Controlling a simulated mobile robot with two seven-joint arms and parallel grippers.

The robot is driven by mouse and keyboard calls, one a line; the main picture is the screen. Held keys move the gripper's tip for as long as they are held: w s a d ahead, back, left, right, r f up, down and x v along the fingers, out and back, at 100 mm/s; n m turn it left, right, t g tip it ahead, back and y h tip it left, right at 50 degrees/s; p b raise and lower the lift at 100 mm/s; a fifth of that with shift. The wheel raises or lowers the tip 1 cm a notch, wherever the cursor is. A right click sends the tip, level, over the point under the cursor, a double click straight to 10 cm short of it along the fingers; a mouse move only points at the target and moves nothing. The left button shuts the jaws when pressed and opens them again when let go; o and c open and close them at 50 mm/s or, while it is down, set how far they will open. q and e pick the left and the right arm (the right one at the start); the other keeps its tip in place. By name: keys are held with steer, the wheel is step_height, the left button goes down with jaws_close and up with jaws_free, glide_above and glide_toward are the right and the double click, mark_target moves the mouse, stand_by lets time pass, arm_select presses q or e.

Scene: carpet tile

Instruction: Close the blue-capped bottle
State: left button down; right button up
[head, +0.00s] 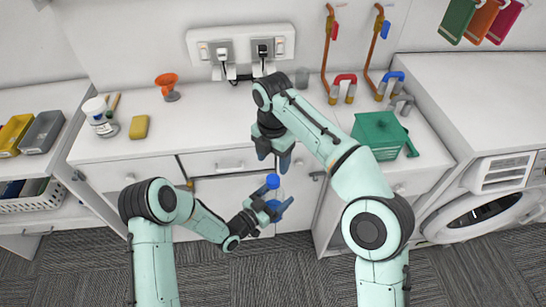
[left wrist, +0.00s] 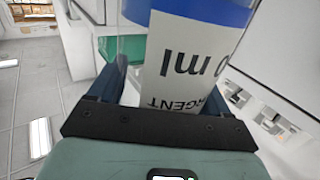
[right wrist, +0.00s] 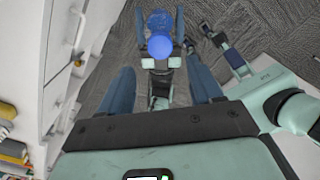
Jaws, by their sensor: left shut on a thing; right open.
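The bottle (head: 277,194) has a blue cap (head: 273,181) at its top and blue near its bottom. My left gripper (head: 272,207) is shut on the bottle and holds it in front of the counter. In the left wrist view the bottle's white label (left wrist: 185,60) is between the fingers, its lettering upside down. My right gripper (head: 274,155) is open and empty, pointing down, above the bottle and slightly behind it. In the right wrist view the cap (right wrist: 160,46) shows beyond the open fingers, apart from them. I cannot tell whether the cap is fully seated.
The white counter (head: 225,125) with drawers stands just behind the bottle. A washing machine (head: 490,215) stands at right. Carpet (head: 75,270) lies below.

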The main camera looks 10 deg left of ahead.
mark_target(273, 179)
stand_by(0.3)
step_height(273, 179, down, 8)
steer(key=shift+f, duration=0.1)
stand_by(0.5)
